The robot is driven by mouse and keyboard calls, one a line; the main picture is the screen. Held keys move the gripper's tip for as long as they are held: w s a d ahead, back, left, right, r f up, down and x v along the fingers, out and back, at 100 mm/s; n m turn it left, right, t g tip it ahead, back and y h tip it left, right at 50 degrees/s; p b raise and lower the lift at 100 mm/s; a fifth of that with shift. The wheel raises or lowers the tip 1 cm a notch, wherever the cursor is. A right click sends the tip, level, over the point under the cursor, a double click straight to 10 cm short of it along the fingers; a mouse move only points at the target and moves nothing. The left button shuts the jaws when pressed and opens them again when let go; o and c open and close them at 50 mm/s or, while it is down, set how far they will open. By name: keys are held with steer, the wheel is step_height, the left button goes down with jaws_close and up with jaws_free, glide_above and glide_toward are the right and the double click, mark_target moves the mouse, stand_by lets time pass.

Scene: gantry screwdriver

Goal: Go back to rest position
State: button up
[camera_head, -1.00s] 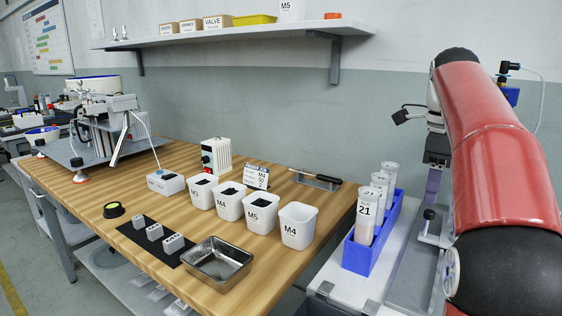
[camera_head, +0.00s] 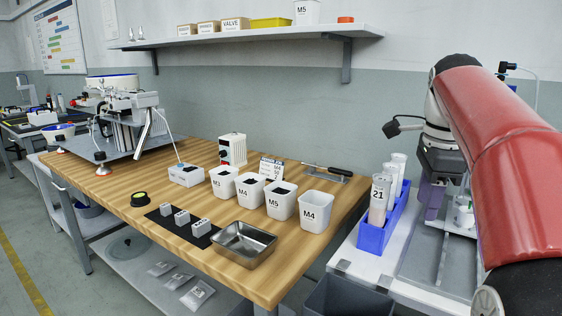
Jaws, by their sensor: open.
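My red arm comes in from the right edge, with its wrist bent downward. My gripper (camera_head: 432,198), with purplish fingers under a dark body, hangs low over the grey-topped bench on the right. It is open and I see nothing held in it, though its fingertips are small and partly hard to make out. A screwdriver (camera_head: 341,171) with a black handle lies on a small grey stand at the back right of the wooden table, apart from my gripper. The gantry machine (camera_head: 125,118) stands at the table's far left.
A blue rack (camera_head: 374,238) with white tubes stands just left of my gripper. White bins (camera_head: 314,213), a metal tray (camera_head: 243,246) and a black mat (camera_head: 164,222) with small blocks occupy the wooden table (camera_head: 120,193). A shelf (camera_head: 250,37) runs along the wall above.

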steer(key=s+a+f+n+t, duration=0.2)
steer(key=s+a+f+n, duration=0.3)
steer(key=s+f+n, duration=0.4)
steer(key=s+a+f+n+t, duration=0.2)
steer(key=s+a+f+n, duration=0.4)
steer(key=s+f+n, duration=0.3)
steer(key=f+n, duration=0.1)
steer(key=n, duration=0.1)
steer(key=shift+s+f+n+t, duration=0.15)
steer(key=shift+n+t, duration=0.15)
